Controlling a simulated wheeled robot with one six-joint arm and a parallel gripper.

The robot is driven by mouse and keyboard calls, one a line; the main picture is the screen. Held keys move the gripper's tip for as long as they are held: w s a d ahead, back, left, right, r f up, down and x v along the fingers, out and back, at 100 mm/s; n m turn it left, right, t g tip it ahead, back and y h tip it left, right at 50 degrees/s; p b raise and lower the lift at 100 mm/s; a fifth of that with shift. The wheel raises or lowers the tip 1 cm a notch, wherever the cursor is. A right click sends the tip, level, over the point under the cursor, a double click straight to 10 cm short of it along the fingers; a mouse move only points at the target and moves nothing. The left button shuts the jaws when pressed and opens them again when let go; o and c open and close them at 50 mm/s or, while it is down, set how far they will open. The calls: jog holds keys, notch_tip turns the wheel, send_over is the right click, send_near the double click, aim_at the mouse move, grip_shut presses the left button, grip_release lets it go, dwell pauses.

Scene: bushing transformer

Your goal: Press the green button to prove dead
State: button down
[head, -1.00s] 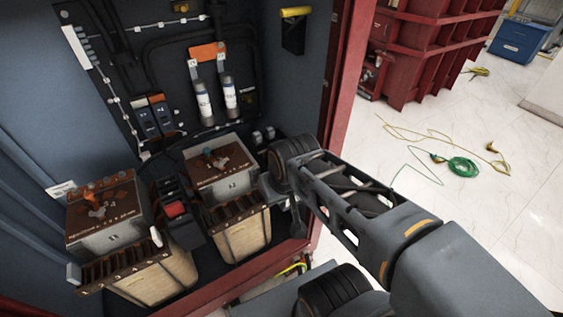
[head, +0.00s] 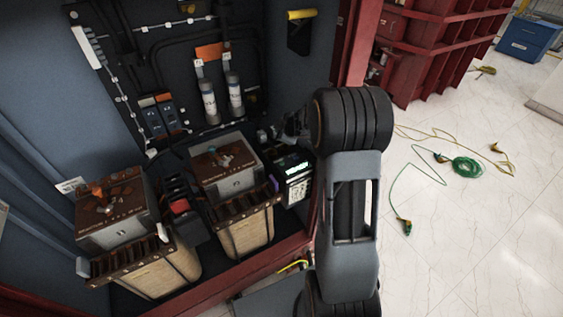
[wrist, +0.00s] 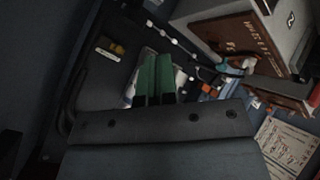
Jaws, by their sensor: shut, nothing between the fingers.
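I cannot pick out a green button in either view. A black box with lit green-white text (head: 294,188) stands beside the right transformer block (head: 228,168) in the head view, partly behind my arm. My gripper's green fingers (wrist: 154,80) are side by side and shut in the wrist view, with nothing between them. They point into the dark cabinet. In the head view my arm's dark end reaches in above the lit box, and the fingertips are hard to make out. I cannot tell whether they touch anything.
The left transformer block (head: 118,215) and a red switch (head: 179,207) stand left of the right block. Two white cylinders hang on the back panel (head: 172,65). A yellow handle (head: 301,14) is at upper right. Green cable (head: 466,167) lies on the open floor.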

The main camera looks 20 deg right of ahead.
jog(key=shift+a+f+n+g+y, duration=0.1)
jog(key=shift+f+n+g+y, duration=0.25)
jog(key=shift+f, duration=0.6)
jog(key=shift+a+f+n+g+y, duration=0.15)
jog(key=shift+f+n+y, duration=0.3)
jog(key=shift+f, duration=0.5)
jog(key=shift+d+f, duration=0.1)
jog(key=shift+f, duration=0.05)
jog(key=b, duration=0.9)
send_over(281, 163)
notch_tip(281, 163, down, 7)
jog(key=shift+r, duration=0.2)
jog(key=shift+f+b, duration=0.3)
jog(key=shift+f, duration=0.65)
jog(key=shift+f, duration=0.1)
jog(key=shift+f, duration=0.3)
jog(key=shift+s+f, duration=0.1)
jog(key=shift+f, duration=0.4)
jog(key=shift+r, duration=0.2)
dwell(0.3)
jog(key=shift+r+p, duration=0.7)
jog(key=shift+p, duration=0.3)
